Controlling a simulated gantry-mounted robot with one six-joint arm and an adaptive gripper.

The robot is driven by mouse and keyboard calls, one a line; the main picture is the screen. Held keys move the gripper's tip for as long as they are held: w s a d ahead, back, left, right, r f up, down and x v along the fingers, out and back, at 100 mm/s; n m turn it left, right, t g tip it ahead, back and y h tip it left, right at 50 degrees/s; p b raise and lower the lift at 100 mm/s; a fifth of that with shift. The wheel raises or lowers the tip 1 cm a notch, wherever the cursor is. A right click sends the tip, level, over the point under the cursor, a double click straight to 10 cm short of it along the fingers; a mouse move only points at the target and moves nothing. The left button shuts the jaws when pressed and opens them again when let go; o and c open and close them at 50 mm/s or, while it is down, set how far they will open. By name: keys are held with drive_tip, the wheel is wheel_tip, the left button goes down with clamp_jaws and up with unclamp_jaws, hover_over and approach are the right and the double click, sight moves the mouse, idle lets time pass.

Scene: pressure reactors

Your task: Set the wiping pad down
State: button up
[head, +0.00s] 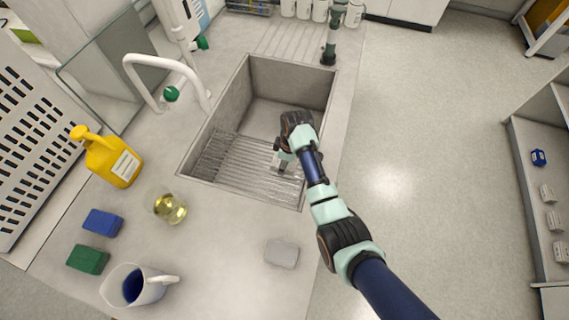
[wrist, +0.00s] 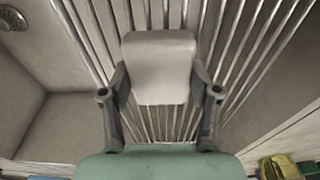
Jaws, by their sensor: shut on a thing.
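My gripper (wrist: 159,84) is shut on a pale grey wiping pad (wrist: 160,62), with one finger on each side, in the wrist view. The pad lies over the metal bars of a rack (wrist: 85,35); I cannot tell whether it touches them. In the head view my gripper (head: 284,163) reaches down into the sink (head: 255,90) above its wire rack (head: 230,165), and the held pad is mostly hidden by the gripper. A similar light grey pad (head: 282,253) lies flat on the counter at the front.
The counter left of the sink holds a yellow bottle (head: 112,160), a glass with yellow liquid (head: 170,208), blue (head: 102,222) and green (head: 88,259) blocks, and a jug (head: 140,286). A white faucet (head: 165,64) arches beside the sink. Counter around the grey pad is clear.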

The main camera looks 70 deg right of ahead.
drive_tip(key=shift+f, duration=0.4)
drive_tip(key=o, duration=0.8)
drive_tip(key=shift+o, duration=0.2)
wheel_tip(320, 180, up, 12)
drive_tip(key=s+p, duration=0.1)
drive_tip(key=p, duration=0.3)
drive_tip(key=shift+s, duration=0.35)
drive_tip(key=shift+r, duration=0.1)
